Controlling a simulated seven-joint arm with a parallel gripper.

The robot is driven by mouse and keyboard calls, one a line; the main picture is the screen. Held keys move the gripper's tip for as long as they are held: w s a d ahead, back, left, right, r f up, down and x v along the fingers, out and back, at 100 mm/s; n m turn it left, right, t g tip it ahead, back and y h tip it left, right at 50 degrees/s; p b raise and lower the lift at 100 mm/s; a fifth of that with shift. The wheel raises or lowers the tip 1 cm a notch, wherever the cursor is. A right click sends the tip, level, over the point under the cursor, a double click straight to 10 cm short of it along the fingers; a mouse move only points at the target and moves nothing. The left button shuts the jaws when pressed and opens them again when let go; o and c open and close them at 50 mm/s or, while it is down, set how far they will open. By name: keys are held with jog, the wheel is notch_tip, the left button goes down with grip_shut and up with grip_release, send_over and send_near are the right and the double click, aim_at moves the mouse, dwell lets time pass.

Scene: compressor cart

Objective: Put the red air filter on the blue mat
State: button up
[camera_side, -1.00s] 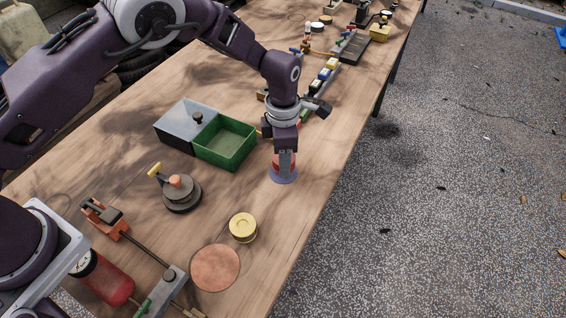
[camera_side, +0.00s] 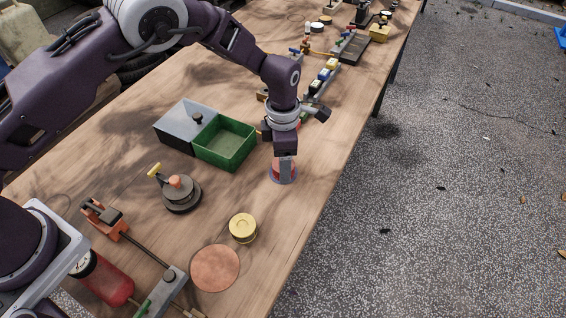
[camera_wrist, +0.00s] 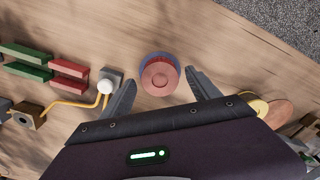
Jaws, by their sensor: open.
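The red air filter (camera_wrist: 160,76) is a short round part with a paler pink top. It stands upright on the round blue mat (camera_wrist: 146,61), whose rim shows around it in the wrist view. In the side view the filter (camera_side: 275,166) is partly hidden behind a finger, with the mat (camera_side: 284,181) under it. My gripper (camera_wrist: 160,77) is open, one finger on each side of the filter, with gaps showing in the wrist view. In the side view my gripper (camera_side: 285,166) points down at the filter, low over the mat.
A green open bin (camera_side: 226,143) stands left of my gripper. A round yellow part (camera_side: 243,227) and a copper disc (camera_side: 215,268) lie nearer the camera. A dark round fixture (camera_side: 181,192) stands to the left. The table's right edge is close to the mat.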

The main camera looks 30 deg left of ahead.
notch_tip(320, 180, up, 10)
jog(key=shift+r, duration=0.25)
jog(key=s+a+r+m+t+h, duration=0.1)
jog(key=s+a+r+m, duration=0.5)
jog(key=r, duration=0.4)
jog(key=s+a+r+m+t+h, duration=0.1)
jog(key=s+a+r+m, duration=0.5)
jog(key=r, duration=0.4)
jog(key=s+a+m+t+y, duration=0.1)
jog(key=s+a+m, duration=0.2)
jog(key=s+m, duration=0.3)
jog(key=s+a+m+t+y, duration=0.1)
jog(key=s+m, duration=0.5)
jog(key=s, duration=0.6)
jog(key=shift+a+m+t, duration=0.4)
jog(key=shift+a+t, duration=0.4)
jog(key=shift+a, duration=0.15)
jog(key=shift+w+r, duration=0.1)
